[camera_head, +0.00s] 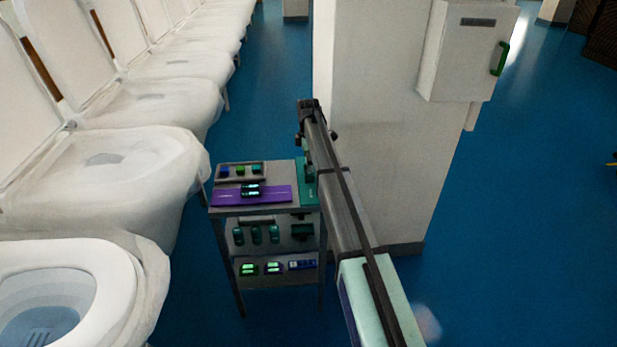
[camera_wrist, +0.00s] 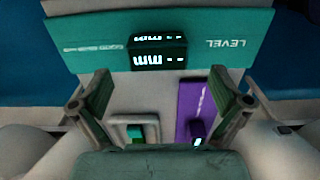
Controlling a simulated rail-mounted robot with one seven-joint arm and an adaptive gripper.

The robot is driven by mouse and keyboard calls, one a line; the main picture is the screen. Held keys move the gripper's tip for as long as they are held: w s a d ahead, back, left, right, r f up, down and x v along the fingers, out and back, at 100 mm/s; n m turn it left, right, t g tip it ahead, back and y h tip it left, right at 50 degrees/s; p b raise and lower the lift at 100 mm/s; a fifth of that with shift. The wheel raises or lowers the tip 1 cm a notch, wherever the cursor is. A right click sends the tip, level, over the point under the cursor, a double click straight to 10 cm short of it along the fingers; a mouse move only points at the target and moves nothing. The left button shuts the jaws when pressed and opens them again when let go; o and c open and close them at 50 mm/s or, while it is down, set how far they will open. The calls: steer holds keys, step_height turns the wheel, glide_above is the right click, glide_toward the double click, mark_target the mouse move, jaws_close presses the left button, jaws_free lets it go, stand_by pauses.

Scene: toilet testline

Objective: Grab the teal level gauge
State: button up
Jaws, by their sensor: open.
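The level gauge (camera_wrist: 158,52) is a small dark box with a teal-edged body and a lit display reading "mm". It sits on a teal mat (camera_wrist: 98,42) printed "LEVEL" in the wrist view. My gripper (camera_wrist: 160,98) is open and empty, its two fingers spread on either side below the gauge in the picture, apart from it. In the head view the teal mat (camera_head: 309,192) shows at the cart's right end; my arm covers much of that area, so I cannot make out the gauge clearly there.
A purple mat (camera_head: 222,197) with another dark device (camera_head: 250,190) lies on the cart top, beside a small tray (camera_head: 241,171) of coloured blocks. Lower shelves hold several devices. Toilets (camera_head: 130,165) line the left; a white pillar (camera_head: 385,150) stands close right.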

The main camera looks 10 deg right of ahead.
steer(key=shift+w+d+f+p, duration=0.1)
steer(key=shift+f+p, duration=0.45)
steer(key=shift+f, duration=0.8)
steer(key=shift+w+f+p, duration=0.1)
steer(key=shift+f+p, duration=0.4)
steer(key=shift+f, duration=0.85)
steer(key=c, duration=1.5)
